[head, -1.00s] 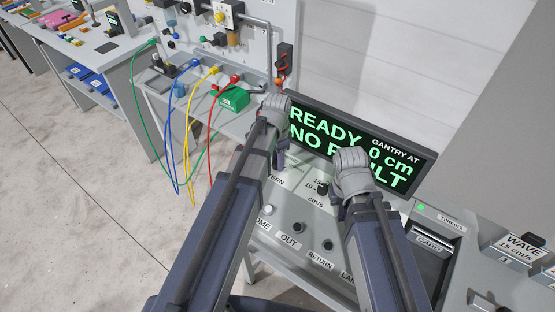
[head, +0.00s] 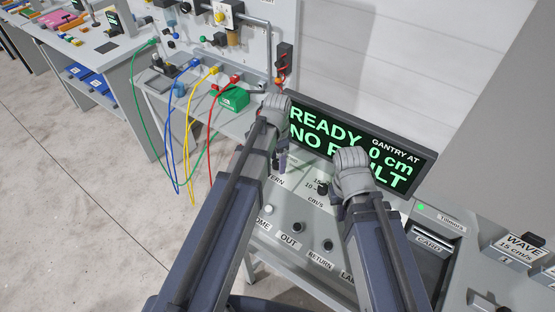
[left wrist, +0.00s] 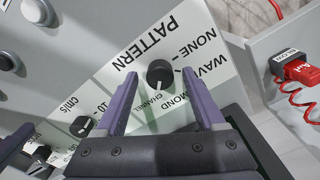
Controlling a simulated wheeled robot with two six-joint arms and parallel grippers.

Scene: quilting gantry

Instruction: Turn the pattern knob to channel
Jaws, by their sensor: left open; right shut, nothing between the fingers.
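The pattern knob (left wrist: 160,74) is a round dark knob with a pale mark, on a white label reading PATTERN, NONE, WAVE, DIAMOND and CHANNEL. In the left wrist view it sits between the spread purple fingers of my left gripper (left wrist: 157,82), with a gap on both sides. I cannot tell for sure which word its mark points at. In the head view my left gripper (head: 281,158) is over the panel's upper left and hides the knob. My right gripper (head: 341,207) is shut and empty over the panel, mostly hidden by its own wrist.
A black speed knob (head: 322,187) marked cm/s is close to my right gripper. A row of buttons (head: 298,228) lies along the panel front. The display (head: 325,135) behind reads READY, NO FAULT, 0 cm. A green box (head: 234,99) and coloured cables are to the left.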

